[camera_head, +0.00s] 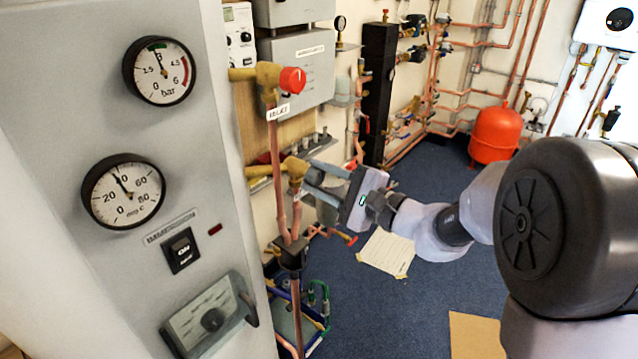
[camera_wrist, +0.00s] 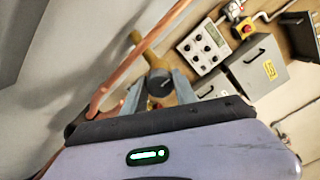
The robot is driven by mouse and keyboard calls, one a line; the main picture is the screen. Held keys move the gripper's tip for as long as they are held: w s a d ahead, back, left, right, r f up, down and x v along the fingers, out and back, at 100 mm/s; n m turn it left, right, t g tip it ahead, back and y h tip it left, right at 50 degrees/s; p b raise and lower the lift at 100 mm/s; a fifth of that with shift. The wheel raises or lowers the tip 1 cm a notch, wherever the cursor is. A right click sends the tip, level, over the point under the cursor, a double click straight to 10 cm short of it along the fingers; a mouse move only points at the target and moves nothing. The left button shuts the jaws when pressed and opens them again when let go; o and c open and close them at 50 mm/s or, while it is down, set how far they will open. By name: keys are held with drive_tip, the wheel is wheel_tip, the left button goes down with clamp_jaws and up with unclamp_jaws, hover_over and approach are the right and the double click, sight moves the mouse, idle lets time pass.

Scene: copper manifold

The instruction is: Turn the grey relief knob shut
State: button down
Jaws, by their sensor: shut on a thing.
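The grey knob (camera_wrist: 159,83) sits on the end of a brass valve body (camera_wrist: 138,50) in the wrist view. My gripper (camera_wrist: 158,88) has one finger on each side of the knob and is shut on it. In the head view, my gripper (camera_head: 311,177) reaches in from the right to the lower brass valve (camera_head: 294,166) on the copper pipes. The fingers largely hide the knob there. The knob's turn angle cannot be told.
A red knob (camera_head: 292,80) on another brass valve stands just above. Copper pipe (camera_head: 277,165) runs close beside my fingers. A grey gauge panel (camera_head: 75,165) fills the left side. Blue floor (camera_head: 435,185) is open at the right, with a red tank (camera_head: 495,133) behind.

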idle(0.4)
drive_tip(key=c, duration=1)
unclamp_jaws()
drive_tip(key=shift+o, duration=0.2)
drive_tip(key=p+v, duration=0.3)
drive_tip(key=v, duration=1.4)
drive_tip(key=shift+s, duration=0.2)
drive_tip(key=shift+d, duration=0.15)
